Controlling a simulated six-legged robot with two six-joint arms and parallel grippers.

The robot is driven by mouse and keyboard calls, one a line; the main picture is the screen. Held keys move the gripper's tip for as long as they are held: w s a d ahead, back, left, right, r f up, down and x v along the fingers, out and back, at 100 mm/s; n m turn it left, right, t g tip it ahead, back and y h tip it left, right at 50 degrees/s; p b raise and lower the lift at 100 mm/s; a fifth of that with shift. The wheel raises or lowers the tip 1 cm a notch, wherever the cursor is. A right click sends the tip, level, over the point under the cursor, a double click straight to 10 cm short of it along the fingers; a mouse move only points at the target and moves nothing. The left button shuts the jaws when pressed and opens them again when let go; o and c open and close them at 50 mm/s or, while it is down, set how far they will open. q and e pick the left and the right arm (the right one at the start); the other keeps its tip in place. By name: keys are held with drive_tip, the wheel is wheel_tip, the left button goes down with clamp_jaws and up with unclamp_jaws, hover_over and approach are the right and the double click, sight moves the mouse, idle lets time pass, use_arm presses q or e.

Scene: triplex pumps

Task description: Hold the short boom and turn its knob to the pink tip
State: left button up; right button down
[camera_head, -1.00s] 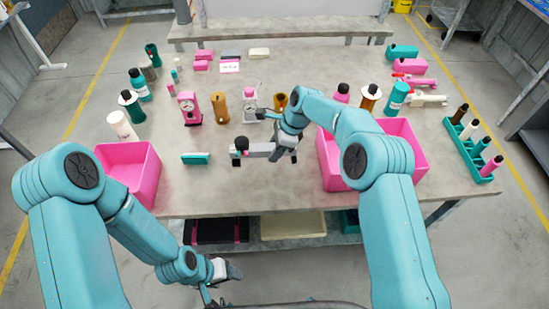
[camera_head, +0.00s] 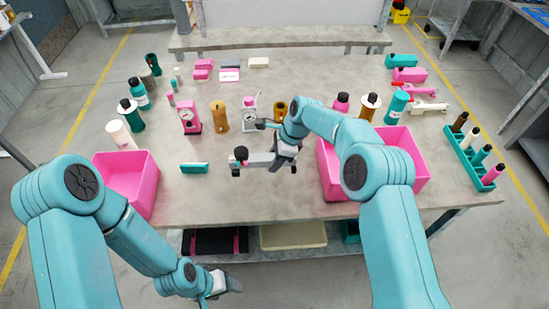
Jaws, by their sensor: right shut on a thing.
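The short boom looks like a grey bar (camera_head: 262,158) lying low over the middle front of the table, with a black knob (camera_head: 241,153) at its left end. My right gripper (camera_head: 284,162) comes down from above at the bar's right part and is shut on it. The fingertips are small and partly hidden by the wrist. I cannot make out a pink tip on the knob. My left gripper (camera_head: 232,285) hangs empty-looking in front of the table, below its edge and away from the boom. Its finger opening is too small to tell.
Pink bins (camera_head: 154,190) (camera_head: 328,187) stand left and right of the boom. A teal block (camera_head: 194,168) lies left of it. A green rack (camera_head: 465,158) is at the right.

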drive_tip(key=shift+f+b, duration=2.95)
drive_tip(key=shift+f, duration=1.3)
use_arm(q)
wheel_tip(320, 180, down, 6)
drive_tip(key=shift+r, duration=0.1)
drive_tip(key=shift+o, duration=0.6)
drive_tip(key=shift+w, duration=0.1)
drive_tip(key=m+t, duration=0.6)
drive_tip(key=t, duration=0.6)
approach(239, 174)
drive_tip(key=w, duration=0.2)
drive_tip(key=shift+h, duration=0.4)
drive_tip(key=x, duration=1)
drive_tip(key=shift+w+d+f, duration=0.1)
drive_tip(key=shift+d+f, duration=0.1)
drive_tip(key=shift+f, duration=0.3)
drive_tip(key=shift+w+d+f, duration=0.2)
drive_tip(key=shift+w, duration=0.25)
